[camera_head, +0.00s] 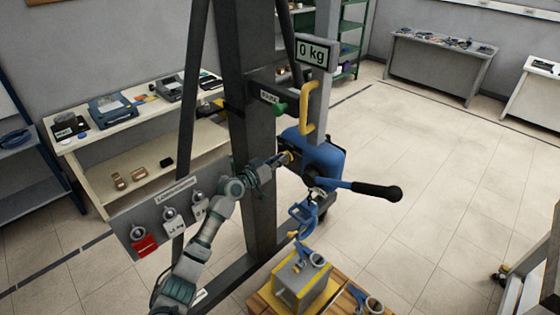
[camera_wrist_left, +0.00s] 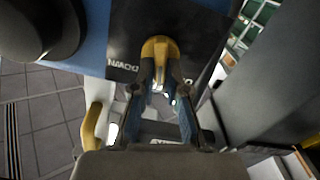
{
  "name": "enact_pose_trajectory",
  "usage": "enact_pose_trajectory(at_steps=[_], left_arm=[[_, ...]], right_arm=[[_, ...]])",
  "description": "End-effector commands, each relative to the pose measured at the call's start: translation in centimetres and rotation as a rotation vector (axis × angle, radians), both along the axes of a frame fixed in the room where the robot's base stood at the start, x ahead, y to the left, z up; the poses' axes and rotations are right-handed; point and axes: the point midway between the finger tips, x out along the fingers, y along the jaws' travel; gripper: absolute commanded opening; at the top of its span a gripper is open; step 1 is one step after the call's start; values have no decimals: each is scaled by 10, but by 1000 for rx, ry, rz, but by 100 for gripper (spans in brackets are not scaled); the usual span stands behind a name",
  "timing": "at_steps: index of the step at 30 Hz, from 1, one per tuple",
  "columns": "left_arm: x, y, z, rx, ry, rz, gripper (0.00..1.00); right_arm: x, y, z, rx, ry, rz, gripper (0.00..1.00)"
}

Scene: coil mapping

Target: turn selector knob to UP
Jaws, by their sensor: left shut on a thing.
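The yellow selector knob (camera_wrist_left: 160,48) sits on a dark plate of the blue hoist in the left wrist view. White lettering is on the plate to both sides of it, upside down and hard to read. My left gripper (camera_wrist_left: 162,76) is shut on the knob, with its blue-grey fingers on either side. In the head view my left gripper (camera_head: 284,158) reaches the near side of the blue hoist body (camera_head: 324,158), and the knob is mostly hidden there. Which way the knob points is not clear. My right gripper is not in view.
A blue lever with a black grip (camera_head: 378,190) sticks out right. A yellow handle (camera_head: 311,108) and a "0 kg" display (camera_head: 313,53) are above. A blue hook (camera_head: 304,212) hangs above a grey, yellow-edged block (camera_head: 300,280). A tag board (camera_head: 150,215) stands left.

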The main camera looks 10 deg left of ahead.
Motion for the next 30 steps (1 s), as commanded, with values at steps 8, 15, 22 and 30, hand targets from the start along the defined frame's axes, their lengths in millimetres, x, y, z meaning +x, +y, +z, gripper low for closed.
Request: enact_pose_trajectory(at_steps=[8,15,22,30], left_arm=[[3,4,6,-188,109,5,0],[3,6,6,-306,185,6,0],[4,6,6,-363,223,5,0],[4,7,5,-378,233,5,0]], right_arm=[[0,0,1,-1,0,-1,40],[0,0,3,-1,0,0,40],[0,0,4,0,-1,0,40],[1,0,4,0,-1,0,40]])
